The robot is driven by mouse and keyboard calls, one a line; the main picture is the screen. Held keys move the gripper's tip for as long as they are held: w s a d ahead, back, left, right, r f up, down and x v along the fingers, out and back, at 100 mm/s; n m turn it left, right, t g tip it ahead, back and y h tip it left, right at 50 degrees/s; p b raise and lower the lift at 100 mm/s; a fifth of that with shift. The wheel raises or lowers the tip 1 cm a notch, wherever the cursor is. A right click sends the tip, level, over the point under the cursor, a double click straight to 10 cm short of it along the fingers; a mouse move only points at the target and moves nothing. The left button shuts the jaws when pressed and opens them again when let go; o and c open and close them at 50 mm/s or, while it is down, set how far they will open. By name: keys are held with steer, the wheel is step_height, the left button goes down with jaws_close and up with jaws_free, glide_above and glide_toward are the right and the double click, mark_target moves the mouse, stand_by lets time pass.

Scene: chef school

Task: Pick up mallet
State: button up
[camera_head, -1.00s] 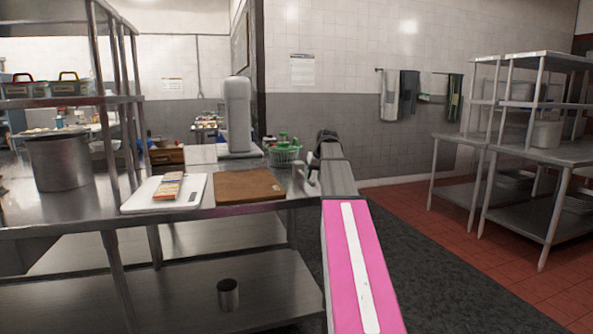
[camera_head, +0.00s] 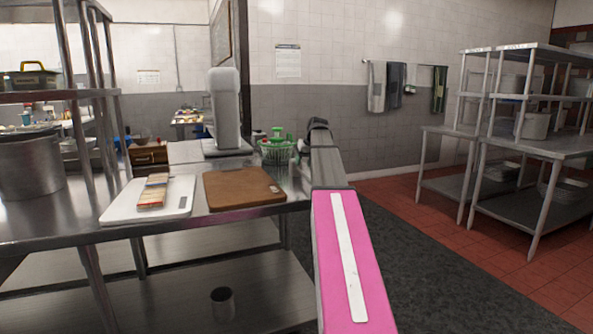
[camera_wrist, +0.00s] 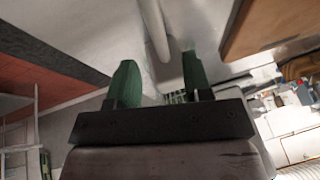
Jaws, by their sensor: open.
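I cannot make out a mallet in either current view. My gripper (camera_wrist: 160,78) shows in the wrist view as two green fingers, spread apart with nothing held between them. In the head view my arm reaches forward beside the right end of the steel table, and the fingers are hidden behind its far end.
The steel table (camera_head: 62,218) holds a brown cutting board (camera_head: 243,187), a white board (camera_head: 119,208) with a small stack (camera_head: 153,191), a green basket (camera_head: 277,152) and a large pot (camera_head: 30,167). Steel shelving (camera_head: 560,147) stands right. Dark floor between is clear.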

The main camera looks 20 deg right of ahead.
mark_target(300, 171)
steer(key=shift+x, duration=2.95)
jaws_close()
